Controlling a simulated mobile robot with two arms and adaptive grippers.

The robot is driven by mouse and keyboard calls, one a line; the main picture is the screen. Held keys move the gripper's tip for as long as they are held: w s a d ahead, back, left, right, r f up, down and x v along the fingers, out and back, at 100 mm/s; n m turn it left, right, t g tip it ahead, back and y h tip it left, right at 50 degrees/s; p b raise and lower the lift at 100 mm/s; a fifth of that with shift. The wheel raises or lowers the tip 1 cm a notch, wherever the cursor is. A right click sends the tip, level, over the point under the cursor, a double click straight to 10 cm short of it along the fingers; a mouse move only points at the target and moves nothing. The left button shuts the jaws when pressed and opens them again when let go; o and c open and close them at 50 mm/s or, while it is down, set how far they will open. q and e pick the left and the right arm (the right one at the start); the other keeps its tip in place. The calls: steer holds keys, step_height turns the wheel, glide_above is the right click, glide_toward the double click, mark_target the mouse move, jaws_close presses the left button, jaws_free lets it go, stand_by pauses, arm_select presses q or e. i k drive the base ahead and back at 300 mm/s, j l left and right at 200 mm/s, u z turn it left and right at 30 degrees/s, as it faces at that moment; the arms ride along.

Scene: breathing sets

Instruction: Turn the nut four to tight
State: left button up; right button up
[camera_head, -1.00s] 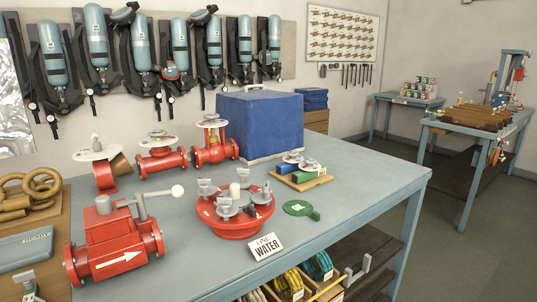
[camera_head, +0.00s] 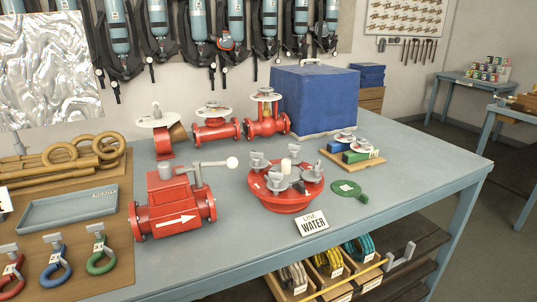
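A round red flange (camera_head: 283,203) lies on the blue-grey workbench (camera_head: 240,264), right of the middle of the view. Several grey wing-shaped nuts stand on its top around a pale central post (camera_head: 286,166). One nut (camera_head: 258,160) is at the back left, one (camera_head: 276,181) at the front and one (camera_head: 317,170) at the right. I cannot read any number on the nuts or tell how tight they are. Neither of my grippers shows in the view.
A red valve body (camera_head: 173,205) with a lever stands left of the flange. A "LINE WATER" sign (camera_head: 312,223) stands in front of it, and a green paddle (camera_head: 349,190) lies to its right. A blue box (camera_head: 314,100) stands behind. The bench's front middle is clear.

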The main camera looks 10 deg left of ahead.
mark_target(257, 162)
steer(key=j+u, duration=0.15)
steer(key=u, duration=0.2)
steer(key=j+u, duration=0.2)
steer(key=u, duration=0.15)
steer(key=j+u, duration=0.2)
steer(key=u, duration=0.15)
steer(key=k+j, duration=0.05)
